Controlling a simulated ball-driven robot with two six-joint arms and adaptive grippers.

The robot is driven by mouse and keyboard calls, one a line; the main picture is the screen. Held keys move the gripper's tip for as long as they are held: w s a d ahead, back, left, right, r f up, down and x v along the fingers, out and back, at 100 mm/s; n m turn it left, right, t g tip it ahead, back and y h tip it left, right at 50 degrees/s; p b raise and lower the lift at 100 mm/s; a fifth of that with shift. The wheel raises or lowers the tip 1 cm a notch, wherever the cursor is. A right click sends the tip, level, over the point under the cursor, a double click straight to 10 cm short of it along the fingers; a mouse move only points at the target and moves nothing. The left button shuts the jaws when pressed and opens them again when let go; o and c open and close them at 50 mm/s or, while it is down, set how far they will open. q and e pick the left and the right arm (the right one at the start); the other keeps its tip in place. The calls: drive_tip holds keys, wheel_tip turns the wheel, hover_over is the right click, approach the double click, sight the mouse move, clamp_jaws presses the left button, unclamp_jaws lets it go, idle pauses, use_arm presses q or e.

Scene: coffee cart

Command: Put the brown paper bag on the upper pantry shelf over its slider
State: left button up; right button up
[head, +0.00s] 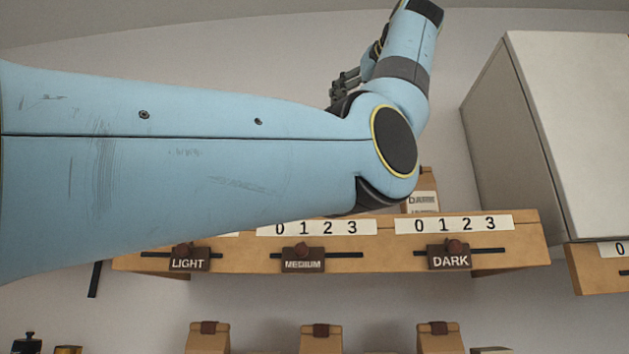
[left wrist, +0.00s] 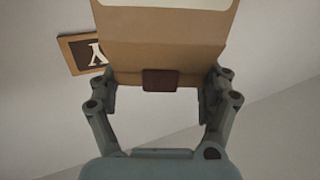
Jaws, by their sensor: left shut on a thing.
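My left gripper (head: 343,92) is raised above the upper pantry shelf (head: 520,262), partly hidden behind my own forearm in the head view. In the left wrist view its fingers (left wrist: 160,88) are shut on the sides of a brown paper bag (left wrist: 160,52) with a dark brown clip and a pale label cut off at the top. That held bag is hidden in the head view. The shelf's front carries sliders LIGHT (head: 189,264), MEDIUM (head: 303,266) and DARK (head: 450,262) below number strips. My right gripper is in neither view.
Another labelled bag (head: 423,199) stands on the upper shelf above DARK, partly behind my arm. Brown bags (head: 208,341) stand below. A pale cabinet (head: 580,130) is at the right. My arm hides much of the shelf top. A brown lettered sign (left wrist: 84,52) is on the wall.

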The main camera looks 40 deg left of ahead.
use_arm(q)
drive_tip(key=s+a+f+p, duration=0.2)
drive_tip(key=a+f, duration=0.7)
drive_tip(key=shift+f, duration=0.25)
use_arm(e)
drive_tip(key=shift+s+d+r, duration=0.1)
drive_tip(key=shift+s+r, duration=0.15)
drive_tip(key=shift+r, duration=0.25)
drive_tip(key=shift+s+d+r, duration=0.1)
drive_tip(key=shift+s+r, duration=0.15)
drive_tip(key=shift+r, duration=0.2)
use_arm(q)
drive_tip(key=shift+s+d, duration=0.1)
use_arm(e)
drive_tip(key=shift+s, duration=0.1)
use_arm(q)
drive_tip(key=o, duration=1.2)
drive_tip(key=shift+f, duration=0.15)
drive_tip(key=o, duration=0.4)
drive_tip(key=shift+o, duration=0.2)
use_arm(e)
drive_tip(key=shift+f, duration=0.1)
use_arm(q)
drive_tip(key=shift+r, duration=0.2)
